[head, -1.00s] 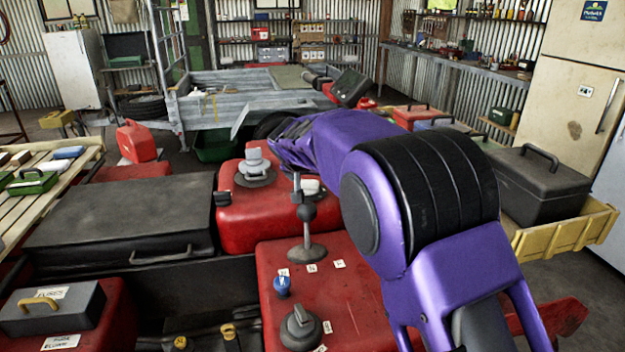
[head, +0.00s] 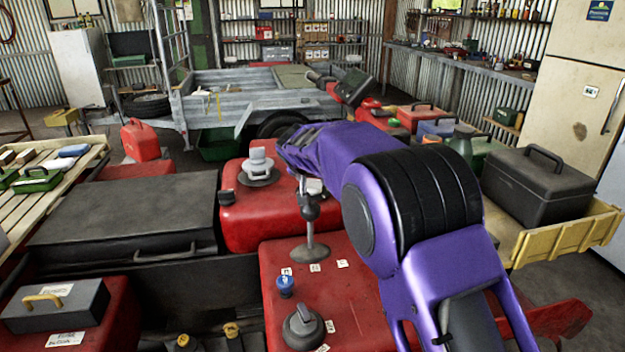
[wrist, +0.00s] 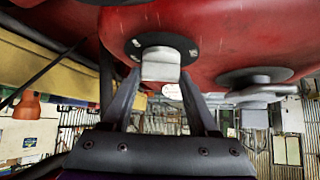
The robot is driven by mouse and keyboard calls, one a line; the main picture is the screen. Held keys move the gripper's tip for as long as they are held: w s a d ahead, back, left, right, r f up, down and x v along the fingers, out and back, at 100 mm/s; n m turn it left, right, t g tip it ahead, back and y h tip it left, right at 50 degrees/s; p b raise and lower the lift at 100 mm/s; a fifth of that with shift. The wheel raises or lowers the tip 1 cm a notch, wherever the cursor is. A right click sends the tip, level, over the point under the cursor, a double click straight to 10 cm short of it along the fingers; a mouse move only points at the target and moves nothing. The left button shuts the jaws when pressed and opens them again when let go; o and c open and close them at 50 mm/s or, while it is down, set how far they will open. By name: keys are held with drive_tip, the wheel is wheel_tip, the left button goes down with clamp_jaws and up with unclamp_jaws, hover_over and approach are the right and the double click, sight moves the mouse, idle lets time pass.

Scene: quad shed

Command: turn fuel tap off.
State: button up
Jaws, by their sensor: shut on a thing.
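The fuel tap appears to be the pale grey knob (wrist: 160,64) on a black round plate with small white marks, set on a red tank (wrist: 225,30). In the wrist view my gripper (wrist: 160,78) has one finger on each side of this knob and is shut on it. The fingertips are partly hidden against the knob and plate. In the head view my purple arm reaches over the rear red tank (head: 240,222) and hides the fingers. A small pale part (head: 314,187) shows just below the arm there; I cannot tell if it is the tap.
A grey cap (head: 259,163) stands left of my arm. An upright lever (head: 309,215), a blue knob (head: 286,285) and a dark knob (head: 303,326) stand on the nearer red tank. A black case (head: 120,215) lies left; a black toolbox (head: 535,198) stands right.

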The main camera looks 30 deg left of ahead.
drive_tip(key=shift+c, duration=0.8)
drive_tip(key=shift+w+d+n+y, duration=0.1)
drive_tip(key=shift+d+n+y, duration=0.1)
drive_tip(key=shift+n+y, duration=0.25)
drive_tip(key=shift+d+r+n+g+y+p, duration=0.15)
drive_tip(key=shift+n+g+y+p, duration=0.4)
drive_tip(key=shift+n+p, duration=0.3)
drive_tip(key=shift+n+y+p, duration=0.3)
drive_tip(key=shift+n+p, duration=0.3)
drive_tip(key=shift+p, duration=0.15)
drive_tip(key=shift+f+n+g, duration=0.25)
drive_tip(key=shift+n+g, duration=0.05)
drive_tip(key=shift+g, duration=0.05)
drive_tip(key=o, duration=1.4)
drive_tip(key=shift+r, duration=0.2)
